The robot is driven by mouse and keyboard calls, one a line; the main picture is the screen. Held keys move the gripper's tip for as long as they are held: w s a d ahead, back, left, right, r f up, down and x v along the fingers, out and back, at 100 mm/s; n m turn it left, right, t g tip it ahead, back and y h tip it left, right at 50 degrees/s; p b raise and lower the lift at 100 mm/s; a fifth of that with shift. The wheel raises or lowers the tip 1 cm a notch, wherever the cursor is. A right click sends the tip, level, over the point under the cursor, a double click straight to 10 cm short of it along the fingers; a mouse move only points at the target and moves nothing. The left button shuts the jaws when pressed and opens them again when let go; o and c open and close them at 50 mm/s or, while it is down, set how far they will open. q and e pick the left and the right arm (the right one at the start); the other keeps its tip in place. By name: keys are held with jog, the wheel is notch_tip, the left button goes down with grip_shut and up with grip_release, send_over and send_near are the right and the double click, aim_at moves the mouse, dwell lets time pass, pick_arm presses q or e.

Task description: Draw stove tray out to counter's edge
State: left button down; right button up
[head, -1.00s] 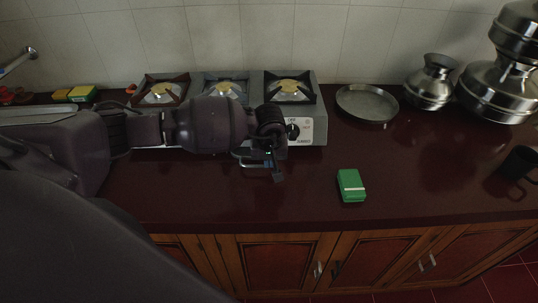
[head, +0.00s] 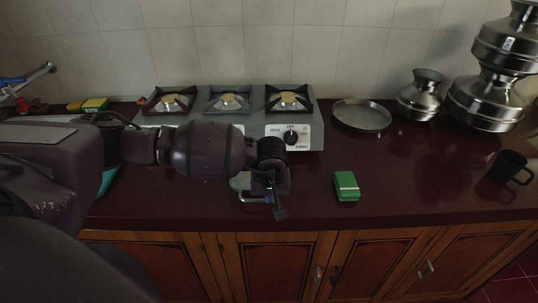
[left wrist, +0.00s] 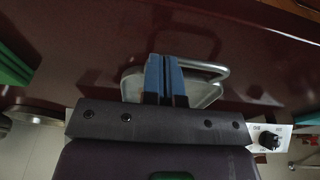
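The stove tray (head: 238,183) is a small grey metal tray with a wire handle, on the dark red counter in front of the stove (head: 312,133). The blue fingers are nearly together at the handle; the exact contact is hard to see. My left gripper (head: 278,210) points down near the counter's front. My right gripper is not in view.
A green box (head: 346,187) lies right of the gripper. A round metal plate (head: 361,116), metal pots (head: 420,96) and a dark mug (head: 508,167) stand further right. The counter's front edge (head: 300,226) is close, with clear surface between.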

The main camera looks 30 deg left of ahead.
pick_arm(q)
jog(key=shift+s+d+f, duration=0.15)
jog(key=shift+s+d, duration=0.05)
jog(key=shift+s, duration=0.2)
jog(key=shift+s+d+f, duration=0.1)
jog(key=shift+s+d, duration=0.1)
jog(key=shift+s, duration=0.2)
jog(key=shift+s+d+f, duration=0.1)
jog(key=shift+s, duration=0.1)
jog(key=shift+s+d, duration=0.1)
jog(key=shift+s, duration=0.15)
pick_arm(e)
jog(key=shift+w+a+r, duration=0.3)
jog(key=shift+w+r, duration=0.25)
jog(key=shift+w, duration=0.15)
pick_arm(q)
jog(key=shift+w+r+p, duration=0.15)
jog(key=shift+r+p, duration=0.25)
jog(key=shift+r, duration=0.4)
jog(key=shift+f+b, duration=0.1)
jog(key=shift+b, duration=0.2)
jog(key=s+d, duration=0.6)
jog(key=s, duration=0.4)
jog(key=shift+s+d+b, duration=0.15)
jog(key=shift+s+b, duration=0.05)
jog(key=shift+b, duration=0.15)
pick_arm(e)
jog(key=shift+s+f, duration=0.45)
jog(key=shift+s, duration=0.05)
